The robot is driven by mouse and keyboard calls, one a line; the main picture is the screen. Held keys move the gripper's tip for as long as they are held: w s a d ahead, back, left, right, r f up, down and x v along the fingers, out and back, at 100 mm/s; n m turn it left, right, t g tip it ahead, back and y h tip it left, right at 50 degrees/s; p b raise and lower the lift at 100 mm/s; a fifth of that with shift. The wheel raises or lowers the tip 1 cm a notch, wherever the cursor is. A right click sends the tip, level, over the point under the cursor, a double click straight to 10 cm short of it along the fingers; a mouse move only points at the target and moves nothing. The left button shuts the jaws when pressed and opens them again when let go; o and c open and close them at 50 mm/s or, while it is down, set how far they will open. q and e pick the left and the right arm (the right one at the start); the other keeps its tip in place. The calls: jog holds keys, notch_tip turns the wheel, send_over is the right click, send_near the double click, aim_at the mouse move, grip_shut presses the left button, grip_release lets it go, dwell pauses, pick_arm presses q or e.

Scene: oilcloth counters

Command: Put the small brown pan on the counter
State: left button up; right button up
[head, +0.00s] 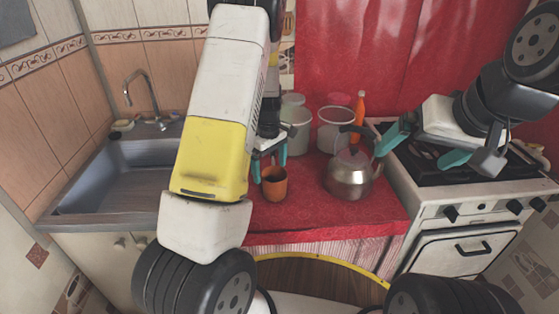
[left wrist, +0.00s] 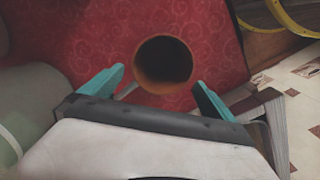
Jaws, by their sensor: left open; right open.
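A small brown pan (head: 273,188), deep and cup-like, appears to stand upright on the red-covered counter (head: 312,214). In the left wrist view, the pan (left wrist: 163,82) is seen from above with its dark opening facing the camera. My left gripper (head: 270,164) is open, with its teal fingers around the near side of the pan in the wrist view (left wrist: 160,84). I cannot tell whether a finger touches it. My right gripper (head: 411,160) is open and empty, between the kettle (head: 350,178) and the stove (head: 437,178).
A sink (head: 110,190) with a tap (head: 146,95) lies left of the counter. White containers (head: 335,130) and an orange bottle (head: 359,107) stand at the back. The kettle stands right of the pan. The counter's front strip is clear.

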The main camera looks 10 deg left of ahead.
pick_arm(q)
jog(key=s+d+r+m+t+h, duration=0.1)
jog(key=s+r+m, duration=0.3)
jog(key=r, duration=0.7)
jog(key=s+d+r+m+t+h, duration=0.15)
jog(key=s+r, duration=0.45)
jog(key=r, duration=0.6)
jog(key=s+r+m+t, duration=0.2)
jog(key=s+m, duration=0.1)
jog(key=s, duration=0.4)
jog(key=s+d+r+m+t, duration=0.1)
jog(key=s+r+m+t, duration=0.1)
jog(key=s, duration=0.6)
jog(key=shift+s+d+r+m, duration=0.3)
jog(key=shift+r+m, duration=0.35)
jog(key=shift+m, duration=0.3)
